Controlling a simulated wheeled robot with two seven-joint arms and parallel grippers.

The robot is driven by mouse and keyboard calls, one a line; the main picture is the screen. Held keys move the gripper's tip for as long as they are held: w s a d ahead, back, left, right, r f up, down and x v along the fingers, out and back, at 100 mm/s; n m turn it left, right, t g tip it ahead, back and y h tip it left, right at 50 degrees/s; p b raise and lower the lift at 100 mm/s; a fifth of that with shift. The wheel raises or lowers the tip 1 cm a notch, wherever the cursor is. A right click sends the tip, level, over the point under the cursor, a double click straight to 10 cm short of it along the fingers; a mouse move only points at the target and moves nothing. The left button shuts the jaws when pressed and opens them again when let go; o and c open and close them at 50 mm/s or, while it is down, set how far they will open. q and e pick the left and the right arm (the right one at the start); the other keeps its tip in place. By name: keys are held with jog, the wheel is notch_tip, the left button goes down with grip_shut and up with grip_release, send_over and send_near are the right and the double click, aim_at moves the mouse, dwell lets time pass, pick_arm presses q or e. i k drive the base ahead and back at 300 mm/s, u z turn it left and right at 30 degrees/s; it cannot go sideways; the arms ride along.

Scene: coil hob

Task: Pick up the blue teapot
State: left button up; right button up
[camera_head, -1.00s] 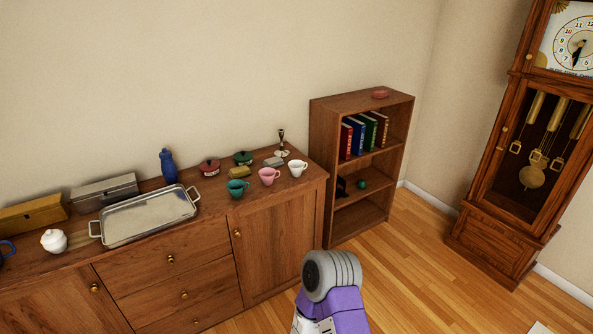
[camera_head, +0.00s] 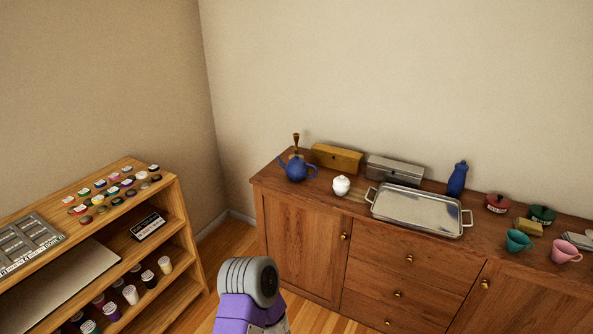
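The blue teapot (camera_head: 297,170) stands upright on the left end of the wooden sideboard (camera_head: 300,237). Its spout points left and its handle is on the right. A purple and grey part of my own arm shows at the bottom of the view, in front of and below the sideboard, well apart from the teapot. Neither gripper's fingers can be seen.
Right of the teapot are a white lidded pot (camera_head: 341,185), a silver tray (camera_head: 417,211), a wooden box (camera_head: 337,158) and a metal box (camera_head: 394,170). A candlestick (camera_head: 296,142) stands behind it. A shelf unit (camera_head: 183,220) stands at the left, with floor between.

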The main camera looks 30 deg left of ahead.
aim_at(296, 169)
jog(key=u, duration=1)
jog(key=i, duration=1.55)
jog(key=u, duration=0.75)
